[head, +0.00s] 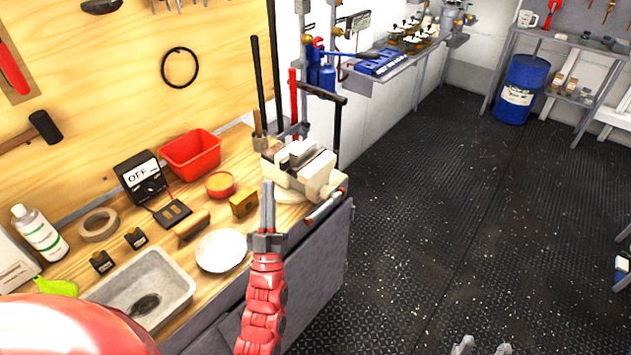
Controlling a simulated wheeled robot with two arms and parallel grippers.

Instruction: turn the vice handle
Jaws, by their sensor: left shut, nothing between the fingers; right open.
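The vice (317,170) is cream and grey and sits at the right end of the wooden workbench. Its handle (324,207) is a grey bar with a reddish-brown end, sticking out low at the front, over the bench edge. My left gripper (268,186) points up with its fingers together and nothing between them. In the picture it is just left of the vice, with the handle to its right; whether it touches the vice I cannot tell. My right gripper (483,348) is open at the bottom edge, over the floor and far from the vice; only its fingertips show.
The bench (205,285) holds a white bowl (221,250), a grey tray (150,285), a red bin (190,154) and a black meter (141,175). Long-handled tools (337,125) stand behind the vice. The dark deck floor (430,220) to the right is clear.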

